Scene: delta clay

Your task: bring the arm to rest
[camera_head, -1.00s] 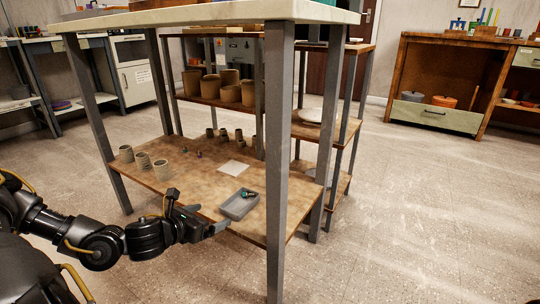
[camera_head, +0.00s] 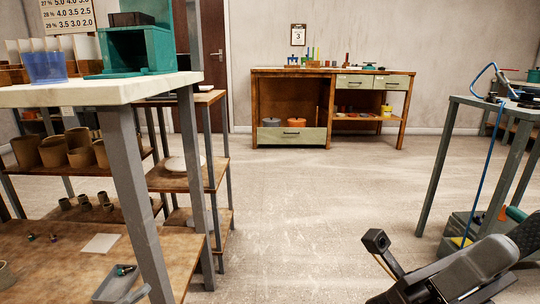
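My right arm comes in at the bottom right, and its gripper (camera_head: 388,297) is low over the floor, partly cut off by the bottom edge. Its fingers do not show clearly. The tray holds a small dark and teal item (camera_head: 124,270).
A workbench (camera_head: 140,92) with shelves and clay pots (camera_head: 80,150) stands at the left, its legs near my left gripper. A metal stand (camera_head: 440,170) with a blue hose is at the right. A wooden cabinet (camera_head: 330,73) stands far back. The middle floor (camera_head: 290,220) is clear.

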